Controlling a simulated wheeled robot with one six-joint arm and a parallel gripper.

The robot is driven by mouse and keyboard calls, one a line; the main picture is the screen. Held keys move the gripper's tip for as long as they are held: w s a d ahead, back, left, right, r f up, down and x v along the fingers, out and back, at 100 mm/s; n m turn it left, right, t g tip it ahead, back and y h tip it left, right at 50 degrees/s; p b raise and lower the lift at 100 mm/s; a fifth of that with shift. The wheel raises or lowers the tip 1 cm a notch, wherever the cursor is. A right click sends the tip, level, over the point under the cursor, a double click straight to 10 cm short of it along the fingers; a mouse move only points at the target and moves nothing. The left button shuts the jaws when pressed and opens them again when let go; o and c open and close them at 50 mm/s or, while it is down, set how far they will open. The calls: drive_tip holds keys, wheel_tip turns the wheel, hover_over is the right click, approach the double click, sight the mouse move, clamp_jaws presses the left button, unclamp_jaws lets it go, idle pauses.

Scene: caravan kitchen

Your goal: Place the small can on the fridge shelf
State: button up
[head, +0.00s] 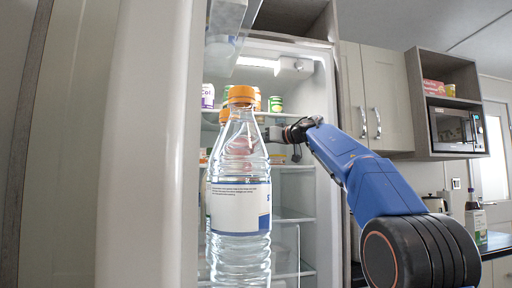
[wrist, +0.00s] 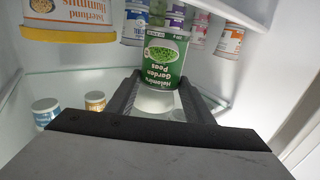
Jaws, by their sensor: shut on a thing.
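My gripper (wrist: 160,84) is shut on the small can (wrist: 157,102), and its pale round end shows between the two fingers in the wrist view. A green peas can (wrist: 165,62) shows directly above this pale face; I cannot tell whether both are one can. In the head view my gripper (head: 277,134) reaches into the open fridge just under the upper shelf (head: 292,115). The bottle in front hides most of its fingertips and its load there. A green and white can (head: 275,104) shows above the upper shelf edge.
A large orange-capped bottle (head: 241,205) stands in front of the fridge opening. A hummus tub (wrist: 72,18), an orange-labelled can (wrist: 231,40) and other cans crowd around. A blue can (wrist: 45,112) and a small gold can (wrist: 95,101) stand at left. Lower shelves (head: 293,218) look mostly clear.

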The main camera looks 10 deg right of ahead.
drive_tip(key=shift+f, duration=0.55)
drive_tip(key=shift+w+f, duration=0.2)
drive_tip(key=shift+f, duration=0.35)
drive_tip(key=shift+f, duration=0.1)
drive_tip(key=o, duration=1.2)
drive_tip(key=shift+s+d, duration=0.15)
drive_tip(key=v, duration=1.1)
drive_tip(key=shift+s, duration=0.3)
drive_tip(key=shift+d, duration=0.1)
